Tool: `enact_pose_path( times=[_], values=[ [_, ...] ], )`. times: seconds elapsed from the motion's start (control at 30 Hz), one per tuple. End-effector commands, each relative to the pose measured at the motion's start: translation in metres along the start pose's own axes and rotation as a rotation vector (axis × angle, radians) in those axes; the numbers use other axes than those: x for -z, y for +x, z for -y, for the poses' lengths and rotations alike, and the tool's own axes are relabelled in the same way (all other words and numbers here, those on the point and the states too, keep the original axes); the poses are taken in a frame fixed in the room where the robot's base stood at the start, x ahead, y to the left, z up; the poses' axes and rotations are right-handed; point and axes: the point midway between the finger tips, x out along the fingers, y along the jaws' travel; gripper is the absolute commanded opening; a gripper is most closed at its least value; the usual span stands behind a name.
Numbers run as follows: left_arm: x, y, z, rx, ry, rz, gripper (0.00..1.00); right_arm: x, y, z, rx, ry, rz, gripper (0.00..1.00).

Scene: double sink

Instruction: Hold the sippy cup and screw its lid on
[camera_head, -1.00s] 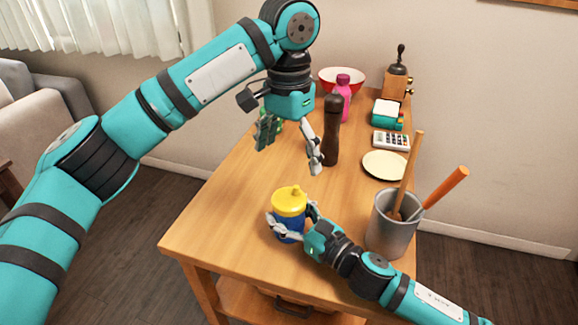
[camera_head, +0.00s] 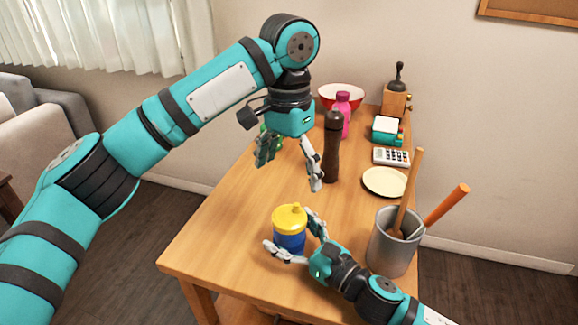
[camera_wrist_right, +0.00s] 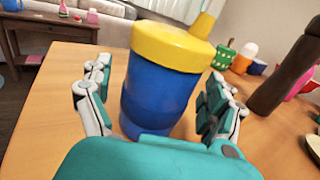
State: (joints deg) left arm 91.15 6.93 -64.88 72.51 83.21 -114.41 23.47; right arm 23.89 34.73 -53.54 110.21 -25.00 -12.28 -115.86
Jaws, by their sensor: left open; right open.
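The sippy cup (camera_head: 289,241) stands upright on the table, a blue cup with a yellow spouted lid (camera_head: 290,219) sitting on top. In the right wrist view the blue cup (camera_wrist_right: 155,97) and its yellow lid (camera_wrist_right: 172,47) fill the middle. I cannot tell how tightly the lid sits. My right gripper (camera_head: 291,235) is open, with one finger on each side of the cup; its fingers also show in the right wrist view (camera_wrist_right: 160,110). My left gripper (camera_head: 290,173) is open and empty, pointing down above the table, behind and above the cup.
A metal utensil pot (camera_head: 391,246) with wooden handles stands right of the cup. A dark brown mill (camera_head: 332,152), a cream plate (camera_head: 385,182), a calculator (camera_head: 391,157), a pink bottle (camera_head: 343,118) and a red-white bowl (camera_head: 341,97) stand farther back. The table's left front is clear.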

Motion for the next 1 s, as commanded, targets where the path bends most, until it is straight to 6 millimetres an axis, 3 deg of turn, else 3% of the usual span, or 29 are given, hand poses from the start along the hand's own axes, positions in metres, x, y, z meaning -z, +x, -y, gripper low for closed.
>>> enact_pose_path(
  times=[0.4,0.63,1.0],
  values=[
    [0.000,0.000,0.000,0.000,0.000,0.000,0.94,0.002,-0.085,0.000,0.001,0.002,-0.004,0.91],
    [0.000,0.000,0.000,0.000,0.000,0.000,0.94,0.000,-0.104,0.000,0.000,0.001,-0.001,0.91],
    [0.000,0.000,0.000,0.000,0.000,0.000,0.94,0.000,-0.106,0.000,0.000,0.001,0.000,0.91]
  ],
)
